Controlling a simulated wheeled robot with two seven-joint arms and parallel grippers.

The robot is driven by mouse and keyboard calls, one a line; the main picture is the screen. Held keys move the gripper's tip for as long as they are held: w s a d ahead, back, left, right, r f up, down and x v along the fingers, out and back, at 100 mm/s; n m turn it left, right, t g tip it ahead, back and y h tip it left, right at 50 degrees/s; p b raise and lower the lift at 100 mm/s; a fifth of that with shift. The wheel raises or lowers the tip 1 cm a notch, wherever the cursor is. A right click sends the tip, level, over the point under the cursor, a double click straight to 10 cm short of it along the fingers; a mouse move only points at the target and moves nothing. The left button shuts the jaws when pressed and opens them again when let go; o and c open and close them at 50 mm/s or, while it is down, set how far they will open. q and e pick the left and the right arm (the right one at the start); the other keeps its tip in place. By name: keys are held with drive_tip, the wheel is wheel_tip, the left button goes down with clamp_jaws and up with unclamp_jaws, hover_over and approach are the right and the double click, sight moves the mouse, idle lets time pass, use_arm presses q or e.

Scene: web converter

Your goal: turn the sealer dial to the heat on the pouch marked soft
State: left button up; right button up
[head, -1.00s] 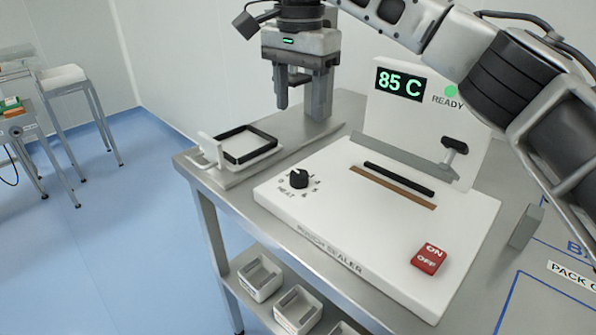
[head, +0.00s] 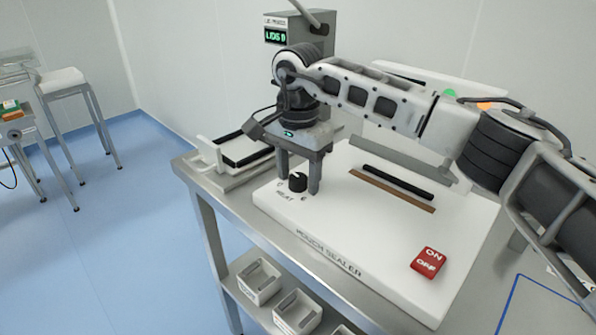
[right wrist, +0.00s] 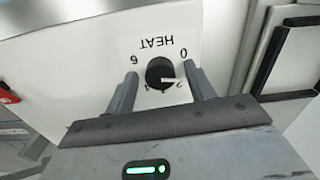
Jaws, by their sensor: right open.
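The black sealer dial (head: 298,182), with a white pointer line, sits at the front left corner of the white pouch sealer (head: 400,275). My right gripper (head: 299,186) is open, pointing down over the dial with one finger on each side. In the right wrist view the dial (right wrist: 160,73) lies between the two fingertips (right wrist: 163,80), with gaps beside it. The pointer is near the 2 on the upside-down HEAT scale. My right arm hides the temperature display. No pouch marked soft can be made out. My left gripper is not in view.
A red ON/OFF switch (head: 428,263) is at the sealer's front right. A dark sealing bar (head: 398,182) runs across its top. A black-framed tray (head: 225,160) stands left of the gripper. A LIDS display (head: 276,36) shows behind. Bins (head: 297,309) sit on the lower shelf.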

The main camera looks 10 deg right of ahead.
drive_tip(key=c, duration=1)
